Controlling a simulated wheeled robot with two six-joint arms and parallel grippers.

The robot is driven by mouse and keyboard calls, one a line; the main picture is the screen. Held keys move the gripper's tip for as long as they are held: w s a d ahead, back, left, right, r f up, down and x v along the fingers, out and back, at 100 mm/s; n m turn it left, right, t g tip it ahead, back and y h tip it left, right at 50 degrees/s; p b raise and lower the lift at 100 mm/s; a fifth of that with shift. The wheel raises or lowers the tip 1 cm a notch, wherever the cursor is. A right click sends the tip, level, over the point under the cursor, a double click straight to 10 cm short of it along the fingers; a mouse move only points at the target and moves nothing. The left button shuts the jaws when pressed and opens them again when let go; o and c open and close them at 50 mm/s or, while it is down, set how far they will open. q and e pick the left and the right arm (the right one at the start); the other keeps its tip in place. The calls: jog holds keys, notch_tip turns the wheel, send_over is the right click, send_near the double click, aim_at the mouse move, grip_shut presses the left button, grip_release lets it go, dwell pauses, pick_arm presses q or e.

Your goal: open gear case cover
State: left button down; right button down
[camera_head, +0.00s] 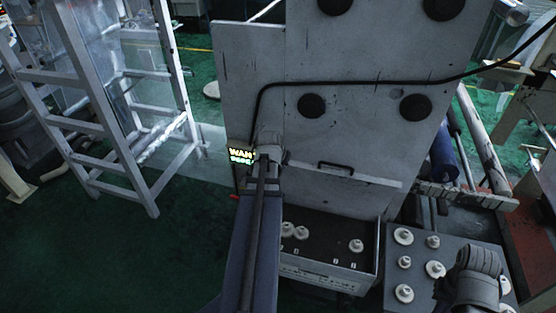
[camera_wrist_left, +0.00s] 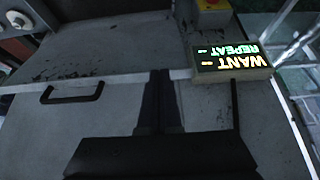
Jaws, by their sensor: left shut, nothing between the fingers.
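A grey panel that looks like the gear case cover (camera_head: 345,185) has a black bar handle (camera_head: 335,168). It leans above an uncovered case (camera_head: 330,277) with several white gears inside. In the left wrist view the handle (camera_wrist_left: 72,97) is left of my fingers, on a grey panel. My left gripper (camera_wrist_left: 160,75) is shut and empty, and apart from the handle. In the head view my left gripper (camera_head: 268,138) is in front of the panel, left of the handle. Part of my right arm's end (camera_head: 475,268) shows at lower right; its fingers cannot be made out.
A lit sign (camera_head: 240,155) is close to my left gripper. It also shows in the left wrist view (camera_wrist_left: 230,60). A grey board (camera_head: 390,240) with several white gears lies right of the case. A tall ladder frame (camera_head: 110,150) stands on the green floor at left.

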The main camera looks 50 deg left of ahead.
pick_arm(q)
jog(key=shift+s+d+r, duration=0.25)
jog(key=shift+s+r, duration=0.2)
jog(key=shift+r, duration=0.1)
pick_arm(e)
jog(key=shift+s+a+r, duration=0.2)
jog(key=shift+s+r, duration=0.05)
jog(key=shift+r, duration=0.3)
pick_arm(q)
jog(key=shift+w+d+f, duration=0.1)
jog(key=shift+w, duration=0.05)
pick_arm(e)
jog(key=shift+w+f, duration=0.1)
